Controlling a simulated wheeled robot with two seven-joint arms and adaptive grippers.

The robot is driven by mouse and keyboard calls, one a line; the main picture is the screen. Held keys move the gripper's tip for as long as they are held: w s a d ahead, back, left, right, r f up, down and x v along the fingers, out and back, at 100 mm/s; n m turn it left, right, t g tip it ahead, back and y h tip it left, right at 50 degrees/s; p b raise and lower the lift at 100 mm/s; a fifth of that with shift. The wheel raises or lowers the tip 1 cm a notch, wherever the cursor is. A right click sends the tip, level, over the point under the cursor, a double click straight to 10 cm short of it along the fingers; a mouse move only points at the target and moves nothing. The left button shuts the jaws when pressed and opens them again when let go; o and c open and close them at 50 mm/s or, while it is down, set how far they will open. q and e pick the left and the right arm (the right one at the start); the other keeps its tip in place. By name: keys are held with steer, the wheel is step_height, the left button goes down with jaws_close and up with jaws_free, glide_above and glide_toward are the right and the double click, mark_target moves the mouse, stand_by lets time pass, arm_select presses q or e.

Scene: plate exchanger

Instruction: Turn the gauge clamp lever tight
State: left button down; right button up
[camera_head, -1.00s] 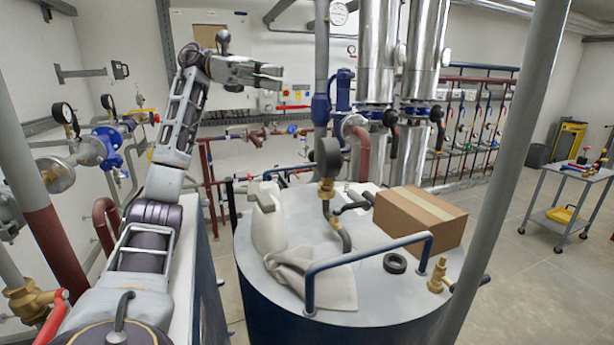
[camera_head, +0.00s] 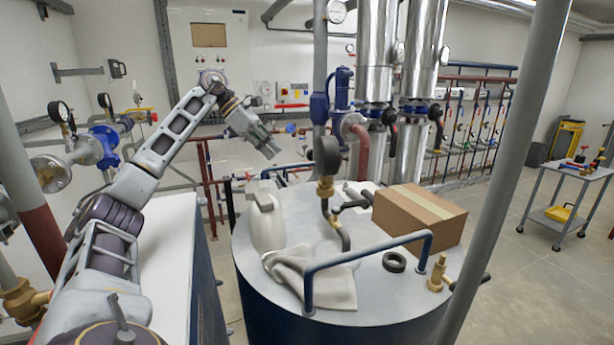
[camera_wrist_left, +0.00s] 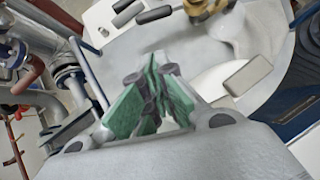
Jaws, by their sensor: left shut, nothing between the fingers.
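My left gripper (camera_head: 271,151) is in the air above the left rear of the round tank, pointing down and to the right. It is shut and empty; its green finger pads (camera_wrist_left: 150,88) meet in the left wrist view. A dark gauge (camera_head: 328,152), seen edge-on, stands upright on a brass fitting (camera_head: 326,187) at the tank's rear, right of my gripper and apart from it. The brass fitting also shows at the top of the left wrist view (camera_wrist_left: 205,8). A black lever-like handle (camera_head: 352,205) is beside the fitting; I cannot tell whether it is the clamp lever. My right gripper is not in view.
The tank top (camera_head: 375,292) carries a white jug (camera_head: 268,225), a grey cloth (camera_head: 320,282), a cardboard box (camera_head: 418,217), a black ring (camera_head: 394,262) and a blue rail (camera_head: 368,257). A grey pole (camera_head: 500,180) stands at the right front.

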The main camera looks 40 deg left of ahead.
arm_select(q)
steer(key=shift+x, duration=0.8)
steer(key=w+d+r+x, duration=0.1)
steer(key=x, duration=1)
steer(key=shift+w+d+r+p, duration=0.2)
steer(key=shift+d+p, duration=0.15)
steer(key=shift+p, duration=0.1)
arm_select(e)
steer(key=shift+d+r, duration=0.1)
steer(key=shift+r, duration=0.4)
